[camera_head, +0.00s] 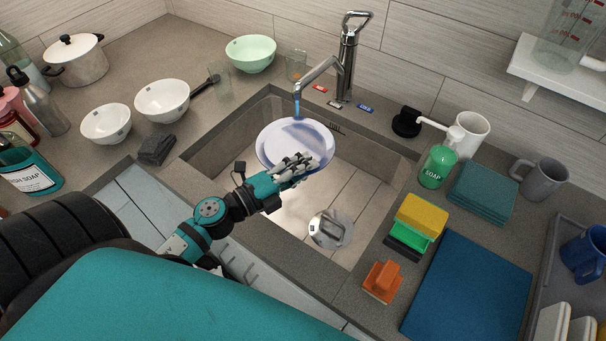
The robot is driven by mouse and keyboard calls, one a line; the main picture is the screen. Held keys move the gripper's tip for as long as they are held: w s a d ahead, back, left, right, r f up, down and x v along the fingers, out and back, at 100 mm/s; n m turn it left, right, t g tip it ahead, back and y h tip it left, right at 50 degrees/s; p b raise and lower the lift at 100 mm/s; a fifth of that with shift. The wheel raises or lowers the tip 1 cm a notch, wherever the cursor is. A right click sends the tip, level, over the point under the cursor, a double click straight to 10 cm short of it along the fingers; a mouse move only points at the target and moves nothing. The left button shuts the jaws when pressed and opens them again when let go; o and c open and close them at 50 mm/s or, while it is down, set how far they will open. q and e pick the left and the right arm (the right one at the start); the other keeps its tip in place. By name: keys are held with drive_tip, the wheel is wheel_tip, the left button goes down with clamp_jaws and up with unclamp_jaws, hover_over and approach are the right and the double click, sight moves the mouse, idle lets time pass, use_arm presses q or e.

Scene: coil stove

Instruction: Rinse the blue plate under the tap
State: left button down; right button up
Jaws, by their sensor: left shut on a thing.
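A pale blue-white plate (296,140) is held over the sink (358,165), its face turned up and tilted. My left gripper (292,168) is shut on the near edge of the plate. The fingers cover part of that edge. The chrome tap (347,60) stands behind the sink, with its spout above the far side of the plate. A short blue stream (297,109) runs from the spout toward the plate. My right gripper is not in view.
A round drain piece (327,230) lies on the sink floor. White bowls (162,100) and a green bowl (251,53) stand left and behind. A green soap bottle (437,166), sponges (421,216), an orange brush (382,281) and a blue mat (468,290) crowd the right counter.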

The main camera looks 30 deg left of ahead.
sight(306, 147)
use_arm(q)
drive_tip(key=shift+w+a+f+b, duration=0.15)
drive_tip(key=shift+w+a, duration=0.15)
drive_tip(key=shift+w, duration=0.3)
drive_tip(key=shift+w+a+f+b, duration=0.15)
drive_tip(key=shift+w+a, duration=0.15)
drive_tip(key=shift+w, duration=0.3)
drive_tip(key=w, duration=0.1)
drive_tip(key=w+a, duration=0.1)
drive_tip(key=w+b, duration=0.1)
drive_tip(key=shift+a+f, duration=0.25)
drive_tip(key=shift+w+a+f+b, duration=0.15)
drive_tip(key=shift+w+a, duration=0.2)
drive_tip(key=shift+w, duration=0.3)
drive_tip(key=shift+w+a+f+b, duration=0.15)
drive_tip(key=shift+w+a, duration=0.15)
drive_tip(key=shift+w, duration=0.3)
drive_tip(key=shift+w+a+f+b, duration=0.15)
drive_tip(key=shift+w+a, duration=0.2)
drive_tip(key=shift+w, duration=0.3)
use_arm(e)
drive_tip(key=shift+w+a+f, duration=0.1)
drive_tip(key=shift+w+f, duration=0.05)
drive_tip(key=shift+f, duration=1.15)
